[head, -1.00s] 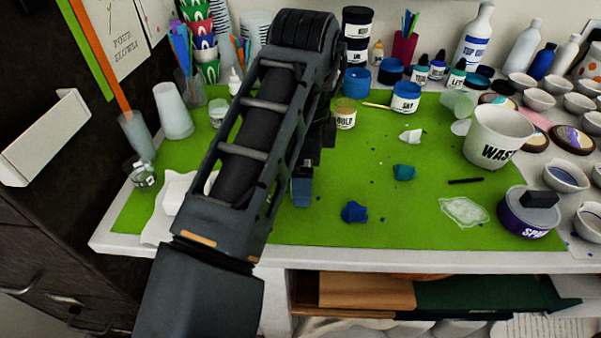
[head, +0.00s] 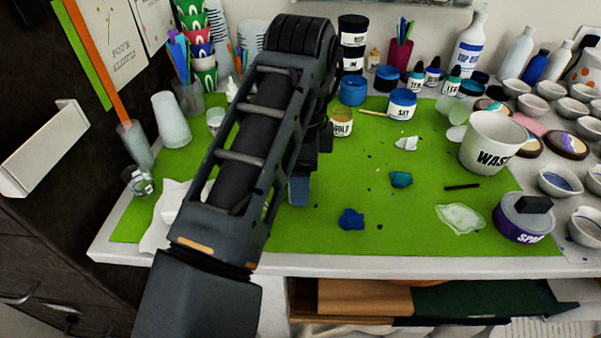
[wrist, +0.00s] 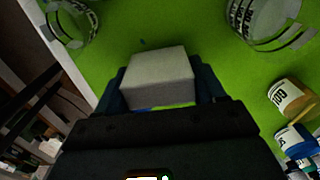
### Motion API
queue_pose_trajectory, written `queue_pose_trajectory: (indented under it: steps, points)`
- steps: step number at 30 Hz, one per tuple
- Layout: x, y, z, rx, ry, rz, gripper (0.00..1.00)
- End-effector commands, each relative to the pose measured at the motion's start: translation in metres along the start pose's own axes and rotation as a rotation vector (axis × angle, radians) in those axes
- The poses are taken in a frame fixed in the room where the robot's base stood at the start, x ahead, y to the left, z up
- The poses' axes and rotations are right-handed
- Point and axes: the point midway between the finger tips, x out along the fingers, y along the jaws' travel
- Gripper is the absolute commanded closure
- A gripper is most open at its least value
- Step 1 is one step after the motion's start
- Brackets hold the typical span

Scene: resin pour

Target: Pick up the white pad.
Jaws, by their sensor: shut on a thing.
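The white pad (wrist: 158,75) is a pale, blocky piece between my fingers in the wrist view, with green mat behind it. My gripper (wrist: 160,88) is shut on it, with a dark finger on each side. In the head view my gripper (head: 300,188) is over the left-middle of the green mat. There my arm covers most of the gripper, and I cannot make out the pad. The pad's height above the mat is hard to tell.
The green mat (head: 330,225) has a blue lump (head: 351,219), a teal lump (head: 401,179) and a clear puddle (head: 460,218). A waste cup (head: 491,142) and a purple tin (head: 524,218) stand right. Jars line the back. A crumpled white sheet (head: 157,235) lies left.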

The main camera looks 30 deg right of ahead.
Motion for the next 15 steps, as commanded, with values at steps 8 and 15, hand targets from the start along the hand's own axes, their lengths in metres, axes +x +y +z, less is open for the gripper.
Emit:
queue_pose_trajectory:
  steps: [8, 15]
  points:
    - [-0.043, 0.000, 0.000, 0.001, 0.000, -0.001, 0.63]
    - [-0.073, 0.028, -0.045, 0.004, 0.000, -0.001, 0.63]
